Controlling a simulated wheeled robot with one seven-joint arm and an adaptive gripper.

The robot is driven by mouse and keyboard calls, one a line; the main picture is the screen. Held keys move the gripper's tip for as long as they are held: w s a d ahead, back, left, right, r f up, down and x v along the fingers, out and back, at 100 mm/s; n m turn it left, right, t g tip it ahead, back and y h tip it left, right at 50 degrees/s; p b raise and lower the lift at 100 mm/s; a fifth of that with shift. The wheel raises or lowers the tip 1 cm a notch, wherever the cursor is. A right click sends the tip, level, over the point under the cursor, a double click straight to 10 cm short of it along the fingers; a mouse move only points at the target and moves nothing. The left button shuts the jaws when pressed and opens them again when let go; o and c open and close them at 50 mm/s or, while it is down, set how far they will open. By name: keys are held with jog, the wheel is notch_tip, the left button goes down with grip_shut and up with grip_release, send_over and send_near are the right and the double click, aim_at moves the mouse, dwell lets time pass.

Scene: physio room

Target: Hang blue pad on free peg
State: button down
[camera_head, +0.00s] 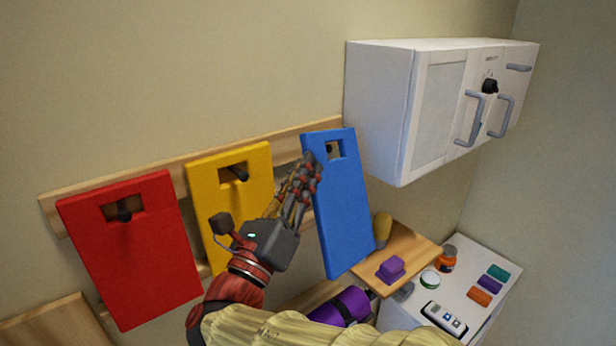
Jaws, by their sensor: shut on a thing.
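The blue pad (345,215) is upright, slightly tilted, in front of the right end of the wooden rail (285,139). My gripper (312,168) is shut on its upper left edge. A small dark shape, perhaps a peg tip (331,148), shows in the pad's slot. I cannot tell whether the peg passes through the slot or stays behind it. The red pad (135,260) hangs on a dark peg (124,212) at the left. The yellow pad (215,215) hangs on another peg (238,173), partly hidden by my gripper and arm.
A white wall cabinet (395,115) with grey handles stands close right of the blue pad. Below it, a wooden board (420,245) carries a purple block (391,268) and a yellow object (382,229). A white surface (480,262) holds several small items. A purple roll (342,307) lies below.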

jog(key=shift+w+a+f, duration=0.25)
jog(key=shift+w+a, duration=0.5)
jog(key=shift+w, duration=0.35)
jog(key=shift+w+a+f, duration=0.25)
jog(key=shift+w+a, duration=0.5)
jog(key=shift+w, duration=0.3)
jog(key=shift+f, duration=0.1)
jog(key=c, duration=1.7)
grip_release()
